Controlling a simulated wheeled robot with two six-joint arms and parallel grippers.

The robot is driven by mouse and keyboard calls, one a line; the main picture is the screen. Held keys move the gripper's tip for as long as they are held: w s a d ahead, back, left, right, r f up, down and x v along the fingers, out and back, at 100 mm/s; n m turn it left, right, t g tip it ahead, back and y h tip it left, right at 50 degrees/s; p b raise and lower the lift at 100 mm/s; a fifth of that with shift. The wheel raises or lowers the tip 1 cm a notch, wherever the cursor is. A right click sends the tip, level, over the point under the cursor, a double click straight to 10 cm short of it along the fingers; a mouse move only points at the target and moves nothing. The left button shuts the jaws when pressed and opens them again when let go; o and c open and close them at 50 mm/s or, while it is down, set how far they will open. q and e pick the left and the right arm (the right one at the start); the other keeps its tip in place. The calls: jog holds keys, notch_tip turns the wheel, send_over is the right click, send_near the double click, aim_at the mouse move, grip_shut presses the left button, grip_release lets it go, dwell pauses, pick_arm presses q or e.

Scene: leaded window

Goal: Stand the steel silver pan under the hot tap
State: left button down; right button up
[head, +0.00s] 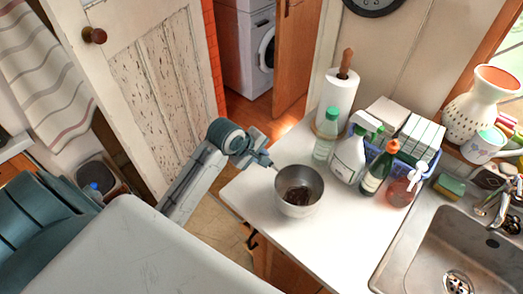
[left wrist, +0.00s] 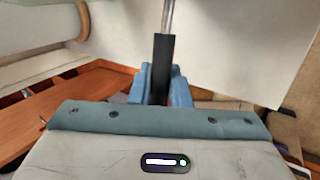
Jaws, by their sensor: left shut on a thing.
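The steel pan (head: 299,205) is at the left part of the white counter, round and open at the top, with something dark inside. I cannot tell whether its base touches the counter. My left gripper (head: 266,160) is at the pan's upper left side. In the left wrist view my left gripper (left wrist: 161,88) is shut on the pan's black handle (left wrist: 163,60), whose steel shank runs away at the top. The pan's bowl is not seen there. The tap (head: 492,198) stands at the right, over the steel sink (head: 400,250). My right gripper is not in view.
A paper towel roll (head: 336,95) is behind. The counter's front (head: 345,240) is clear.

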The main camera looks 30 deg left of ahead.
pick_arm(q)
jog(key=w+f+p, duration=0.1)
jog(key=w+a+f+p, duration=0.1)
jog(key=f, duration=0.1)
jog(key=shift+w+a+f, duration=0.1)
jog(key=shift+w+a, duration=0.05)
jog(key=shift+w, duration=0.1)
jog(key=shift+f, duration=0.25)
jog(key=c, duration=1.4)
grip_release()
jog(key=shift+f, duration=0.1)
jog(key=shift+o, duration=0.2)
